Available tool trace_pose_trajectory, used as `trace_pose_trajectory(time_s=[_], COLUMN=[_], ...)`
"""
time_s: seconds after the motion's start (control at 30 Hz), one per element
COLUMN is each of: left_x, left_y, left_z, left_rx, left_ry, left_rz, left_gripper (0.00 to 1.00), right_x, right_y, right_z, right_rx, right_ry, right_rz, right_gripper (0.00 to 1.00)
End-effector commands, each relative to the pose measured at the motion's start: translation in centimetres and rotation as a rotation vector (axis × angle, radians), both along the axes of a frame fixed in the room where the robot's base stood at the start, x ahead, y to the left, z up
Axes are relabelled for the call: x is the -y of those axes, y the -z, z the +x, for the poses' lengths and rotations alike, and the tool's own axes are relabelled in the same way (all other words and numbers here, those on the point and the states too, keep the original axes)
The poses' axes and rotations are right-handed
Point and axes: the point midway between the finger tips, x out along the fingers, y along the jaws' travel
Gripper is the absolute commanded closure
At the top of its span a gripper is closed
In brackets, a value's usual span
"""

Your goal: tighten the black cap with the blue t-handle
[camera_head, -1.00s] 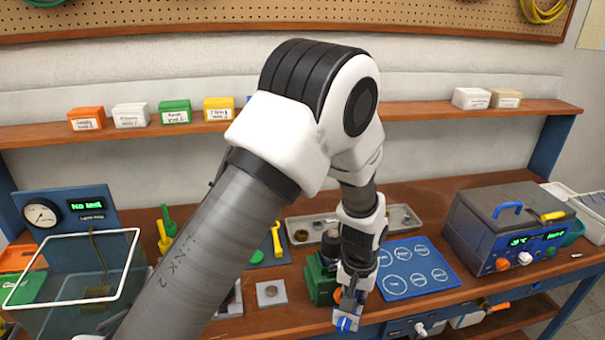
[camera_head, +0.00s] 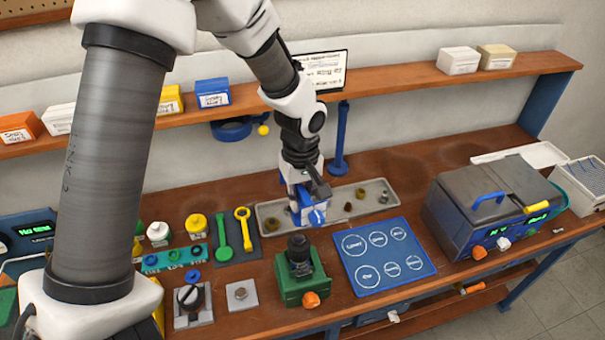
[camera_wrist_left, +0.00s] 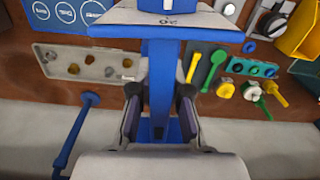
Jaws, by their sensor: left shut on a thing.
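My left gripper (camera_head: 304,197) is shut on the blue t-handle (camera_head: 316,216) and holds it over the grey tray. In the left wrist view the handle shows as a blue bar (camera_wrist_left: 158,68) between the fingers of the gripper (camera_wrist_left: 160,112), with a wide grey-and-blue crosspiece at the top of the picture. A black cap (camera_head: 298,245) sits upright on the green block (camera_head: 292,287), nearer the bench's front edge and apart from the handle. The handle's lower end is hard to make out. My right gripper is not in view.
The grey tray (camera_head: 272,222) holds several small brass parts. A blue mat with white circles (camera_head: 362,270) lies right of the green block. Green and yellow wrenches (camera_head: 223,238) lie to its left. A grey machine (camera_head: 487,208) stands on the right.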

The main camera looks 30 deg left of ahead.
Motion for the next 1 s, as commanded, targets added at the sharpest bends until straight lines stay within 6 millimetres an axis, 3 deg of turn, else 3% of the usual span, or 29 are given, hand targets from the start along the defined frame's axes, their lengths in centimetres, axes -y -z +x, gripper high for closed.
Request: trace_pose_trajectory(time_s=[0.37,0.6,1.0], left_x=[0.0,0.0,0.0], left_y=[2.4,5.2,5.7], left_z=[-0.1,-0.1,-0.1], left_rx=[-0.002,-0.001,0.0], left_ry=[0.002,0.002,0.001], left_rz=[0.0,-0.001,0.0], left_gripper=[1.0,1.0,1.0], right_x=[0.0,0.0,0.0], right_y=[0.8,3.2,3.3], right_z=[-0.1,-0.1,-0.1], right_rx=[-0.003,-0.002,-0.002], right_ry=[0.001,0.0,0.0], right_rz=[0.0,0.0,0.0], right_gripper=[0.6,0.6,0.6])
